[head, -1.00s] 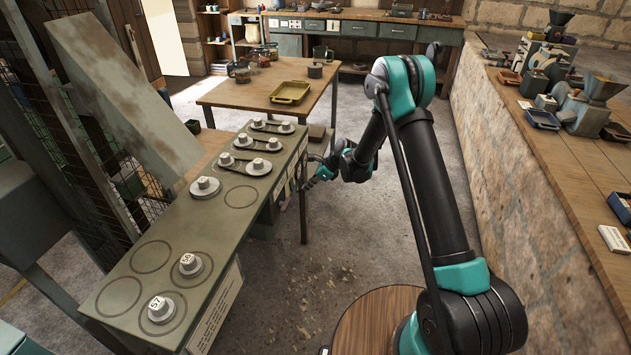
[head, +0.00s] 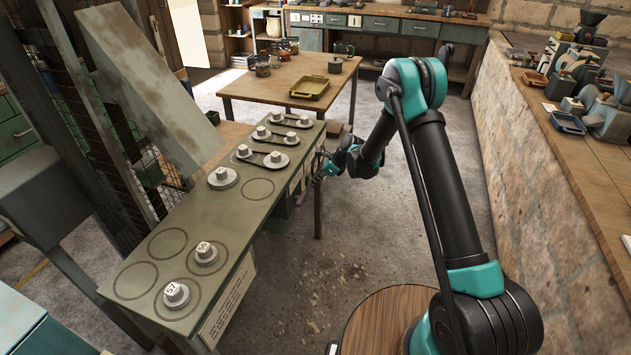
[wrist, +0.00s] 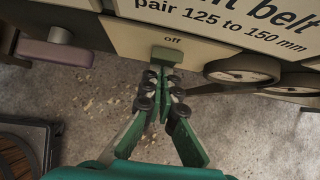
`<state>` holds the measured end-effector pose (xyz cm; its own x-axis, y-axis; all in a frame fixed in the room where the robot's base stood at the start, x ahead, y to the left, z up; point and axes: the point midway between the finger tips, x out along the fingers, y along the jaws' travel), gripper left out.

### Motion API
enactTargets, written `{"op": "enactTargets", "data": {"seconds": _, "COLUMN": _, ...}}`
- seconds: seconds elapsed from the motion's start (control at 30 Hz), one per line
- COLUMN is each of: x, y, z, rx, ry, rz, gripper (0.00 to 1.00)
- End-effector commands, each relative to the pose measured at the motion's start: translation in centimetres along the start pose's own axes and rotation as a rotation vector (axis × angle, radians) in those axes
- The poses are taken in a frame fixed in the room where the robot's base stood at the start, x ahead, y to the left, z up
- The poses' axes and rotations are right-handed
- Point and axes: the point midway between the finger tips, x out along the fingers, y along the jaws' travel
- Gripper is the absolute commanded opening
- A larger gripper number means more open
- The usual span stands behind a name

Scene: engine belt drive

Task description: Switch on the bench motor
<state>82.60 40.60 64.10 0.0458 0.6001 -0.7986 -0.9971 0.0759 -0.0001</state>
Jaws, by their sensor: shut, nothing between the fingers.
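The bench (head: 200,205) is a long green metal table with pulleys on top, at the left of the head view. In the wrist view, a small grey-green switch block (wrist: 166,54) sits on the bench's pale front panel, under the word "off". My gripper (wrist: 160,76) is shut and empty, its fingertips just below the block; I cannot tell whether they touch it. In the head view my gripper (head: 314,182) is small, beside the bench's far front side, and the switch is too small to make out.
Several pulleys stand on the bench, some joined by belts, with nearer ones (head: 205,253) loose. Dark round parts (wrist: 243,68) are right of the switch and a pinkish block (wrist: 53,50) is left. A wooden table (head: 270,85) stands behind.

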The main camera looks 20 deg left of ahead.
Motion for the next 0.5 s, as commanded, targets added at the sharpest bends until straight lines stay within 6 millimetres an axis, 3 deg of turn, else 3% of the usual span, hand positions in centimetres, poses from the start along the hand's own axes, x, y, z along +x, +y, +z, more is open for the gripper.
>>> {"op": "enactTargets", "data": {"seconds": 0.5, "x": -1.2, "y": 0.1, "z": 1.0, "rx": -0.001, "ry": -0.002, "rz": 0.001, "gripper": 0.00}}
